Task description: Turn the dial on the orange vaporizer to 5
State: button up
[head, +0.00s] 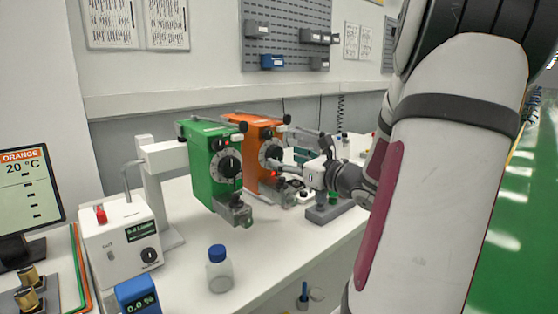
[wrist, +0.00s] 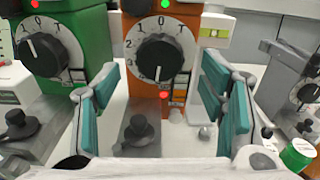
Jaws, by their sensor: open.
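The orange vaporizer (head: 254,132) stands to the right of the green vaporizer (head: 203,160) above the white bench. Its black dial (wrist: 157,60) has a pale numbered ring with 0 near the top and 1 and 2 at the left; the exact setting is unclear. The dial also shows in the head view (head: 270,153). My gripper (wrist: 161,75) is open, its teal-padded fingers spread to the left and right in front of the dial. No contact with the dial is visible. In the head view my gripper (head: 287,179) is at the orange vaporizer's front, partly hard to make out.
The green vaporizer's dial (wrist: 42,56) is close on the left of my fingers. A blue-capped bottle (head: 219,272) stands at the bench front.

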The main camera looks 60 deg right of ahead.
aim_at(277, 156)
jog(key=shift+x, duration=1.7)
jog(key=c, duration=1.2)
jog(key=shift+n+b, duration=0.3)
jog(key=shift+b, duration=0.25)
jog(key=shift+n+b, duration=0.3)
jog(key=shift+n, duration=0.1)
jog(key=o, duration=1.2)
jog(key=shift+s, duration=0.1)
